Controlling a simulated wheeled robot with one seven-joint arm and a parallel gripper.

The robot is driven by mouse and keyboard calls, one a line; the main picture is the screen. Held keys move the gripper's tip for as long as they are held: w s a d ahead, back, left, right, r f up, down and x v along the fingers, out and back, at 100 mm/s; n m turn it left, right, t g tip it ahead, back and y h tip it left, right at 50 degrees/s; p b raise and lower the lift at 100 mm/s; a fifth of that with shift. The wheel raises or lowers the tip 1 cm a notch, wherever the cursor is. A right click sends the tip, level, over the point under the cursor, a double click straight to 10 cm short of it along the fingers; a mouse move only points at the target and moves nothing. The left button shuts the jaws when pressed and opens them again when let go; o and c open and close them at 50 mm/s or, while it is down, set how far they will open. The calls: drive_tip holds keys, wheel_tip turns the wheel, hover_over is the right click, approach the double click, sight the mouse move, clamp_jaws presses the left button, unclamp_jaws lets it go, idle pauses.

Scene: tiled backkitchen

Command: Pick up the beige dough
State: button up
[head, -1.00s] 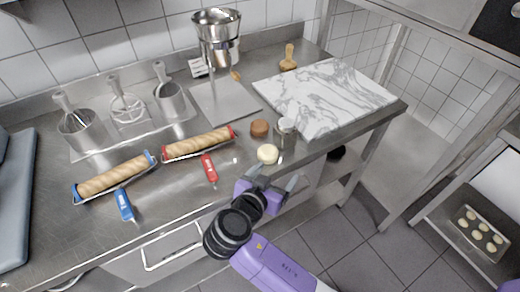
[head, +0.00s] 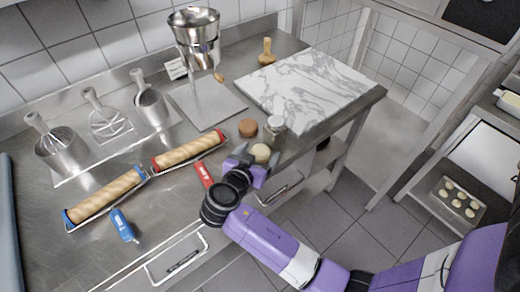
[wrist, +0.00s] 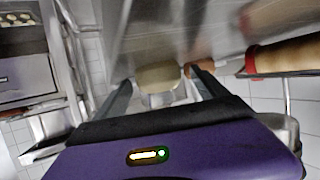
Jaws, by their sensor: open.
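The beige dough (head: 261,152) is a small pale round lump near the front edge of the steel counter. It also shows in the wrist view (wrist: 158,77), between the two fingers. My gripper (head: 258,155) is open at the dough, with a finger on either side in the head view. In the wrist view the open gripper (wrist: 157,78) frames the dough near its fingertips. I cannot tell whether either finger touches it. The gripper hides part of the dough's near side in the head view.
A brown round lump (head: 248,128) and a small jar (head: 275,127) stand close behind the dough. A red-handled tool (head: 204,174) lies to the left. Baguettes lie in trays (head: 150,172). A marble board (head: 310,88) covers the counter's right end.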

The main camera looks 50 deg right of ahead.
drive_tip(key=shift+w+d+f, duration=0.15)
drive_tip(key=shift+d+f, duration=0.1)
drive_tip(key=shift+d, duration=0.35)
drive_tip(key=c, duration=1.5)
drive_tip(key=shift+c, duration=0.2)
